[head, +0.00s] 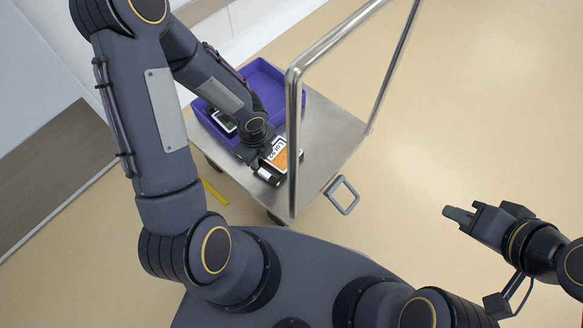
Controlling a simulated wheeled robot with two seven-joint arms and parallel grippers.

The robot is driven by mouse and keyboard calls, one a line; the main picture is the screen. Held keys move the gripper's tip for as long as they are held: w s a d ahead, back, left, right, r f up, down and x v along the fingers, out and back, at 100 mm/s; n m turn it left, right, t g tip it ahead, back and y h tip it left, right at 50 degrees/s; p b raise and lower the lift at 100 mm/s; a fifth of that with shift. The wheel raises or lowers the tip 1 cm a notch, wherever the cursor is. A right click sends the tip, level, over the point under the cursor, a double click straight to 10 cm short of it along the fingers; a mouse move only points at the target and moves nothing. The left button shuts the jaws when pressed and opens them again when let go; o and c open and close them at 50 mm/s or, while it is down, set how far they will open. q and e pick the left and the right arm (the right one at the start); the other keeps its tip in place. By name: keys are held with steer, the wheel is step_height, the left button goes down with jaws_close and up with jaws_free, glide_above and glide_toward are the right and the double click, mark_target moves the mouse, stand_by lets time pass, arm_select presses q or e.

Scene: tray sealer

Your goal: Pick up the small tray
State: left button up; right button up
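A small tray (280,155) with an orange and white label is at the near side of a purple crate, over the metal cart deck. My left gripper (267,174) is right beside it, at its lower left edge. The fingers are small and dark here, and I cannot tell whether they grip the tray. A second small item with a white top (224,121) lies inside the purple crate (266,66), partly hidden by my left arm. My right gripper (458,215) is away over the floor at the right, with nothing visible in it; its finger gap cannot be made out.
The steel cart (335,130) carries the crate and has a tall tubular handle (293,130) standing close to the right of the small tray. A yellow strip (214,192) is on the floor. The floor at right is clear.

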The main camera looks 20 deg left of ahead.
mark_target(261, 171)
arm_select(q)
step_height(261, 171, down, 3)
steer(key=shift+f+b, duration=0.1)
steer(key=shift+b, duration=0.65)
step_height(261, 171, down, 5)
steer(key=b, duration=0.3)
steer(key=shift+s+d+b, duration=0.15)
steer(key=shift+b, duration=0.2)
steer(key=shift+c, duration=0.4)
steer(key=shift+r, duration=0.2)
jaws_close()
